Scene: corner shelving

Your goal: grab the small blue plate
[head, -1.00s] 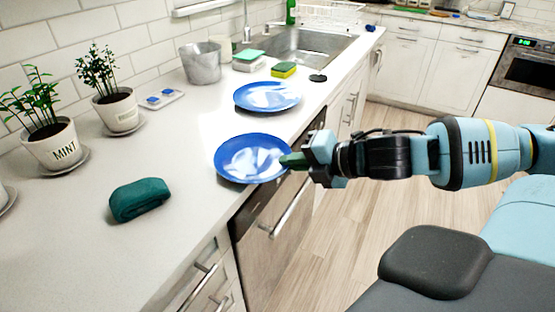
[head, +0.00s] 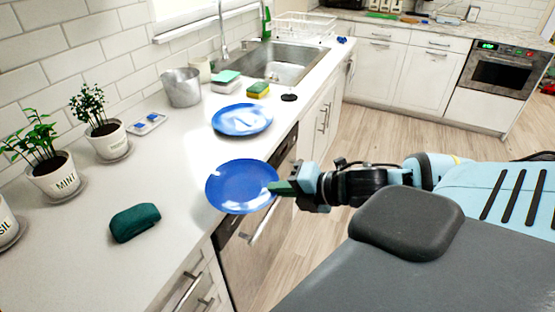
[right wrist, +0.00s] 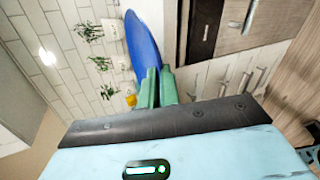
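Two round blue plates show in the head view. The near blue plate (head: 240,186) is by the counter's front edge, its right side reaching out past the edge; I cannot tell whether it touches the counter. The far blue plate (head: 242,119) lies on the counter closer to the sink. My right gripper (head: 284,187) is at the near plate's right rim, its green fingers closed on it. In the right wrist view the plate (right wrist: 142,45) stands nearly edge-on between the green fingertips (right wrist: 157,82). My left gripper is not in view.
A dishwasher (head: 262,225) and drawers are below the front edge. The floor at right is clear.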

